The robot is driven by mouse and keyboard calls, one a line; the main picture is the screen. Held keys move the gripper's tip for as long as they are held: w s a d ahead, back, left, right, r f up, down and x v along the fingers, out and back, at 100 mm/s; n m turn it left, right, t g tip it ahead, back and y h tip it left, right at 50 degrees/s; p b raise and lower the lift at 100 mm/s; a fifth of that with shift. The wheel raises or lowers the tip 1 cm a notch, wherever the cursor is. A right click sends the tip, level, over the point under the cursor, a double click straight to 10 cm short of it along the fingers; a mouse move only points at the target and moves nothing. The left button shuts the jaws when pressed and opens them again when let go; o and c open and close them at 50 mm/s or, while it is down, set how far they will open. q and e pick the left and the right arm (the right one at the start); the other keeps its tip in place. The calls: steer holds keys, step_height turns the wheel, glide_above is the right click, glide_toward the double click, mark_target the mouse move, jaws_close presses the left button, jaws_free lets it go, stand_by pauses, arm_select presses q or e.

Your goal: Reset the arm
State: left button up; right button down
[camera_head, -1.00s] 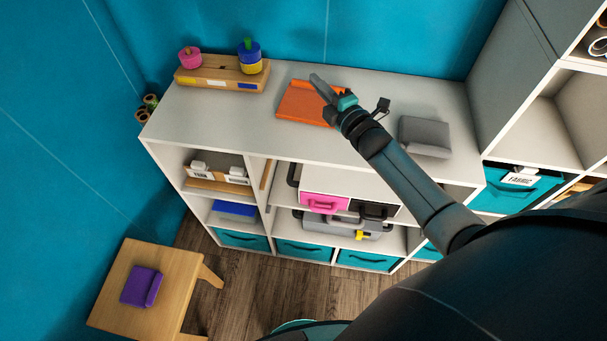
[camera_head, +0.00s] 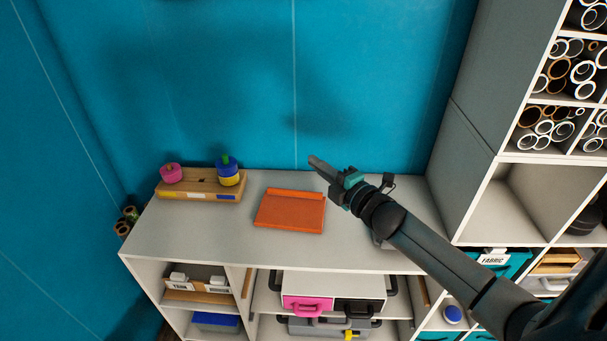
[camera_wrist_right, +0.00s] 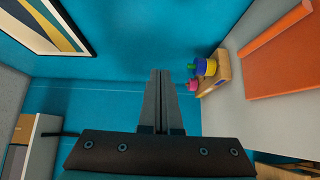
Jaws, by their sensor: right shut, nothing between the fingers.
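My right gripper (camera_head: 318,164) is raised above the white shelf unit, to the right of an orange tray-like item and apart from it. It is shut and empty; in the right wrist view its fingers (camera_wrist_right: 164,75) lie together. Its arm comes in from the lower right in the head view and hides part of the grey item on the shelf top. My left gripper is not in view.
The orange item (camera_head: 290,211) lies on the shelf top (camera_head: 200,232). A wooden stand (camera_head: 200,187) with coloured rings stands at the left. Tall shelving with several vinyl rolls (camera_head: 570,75) rises at the right. The blue wall stands behind.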

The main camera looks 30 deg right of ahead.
steer(key=shift+s+d+r, duration=0.25)
steer(key=shift+d+r, duration=0.15)
steer(key=shift+r, duration=0.05)
steer(key=shift+a, duration=0.1)
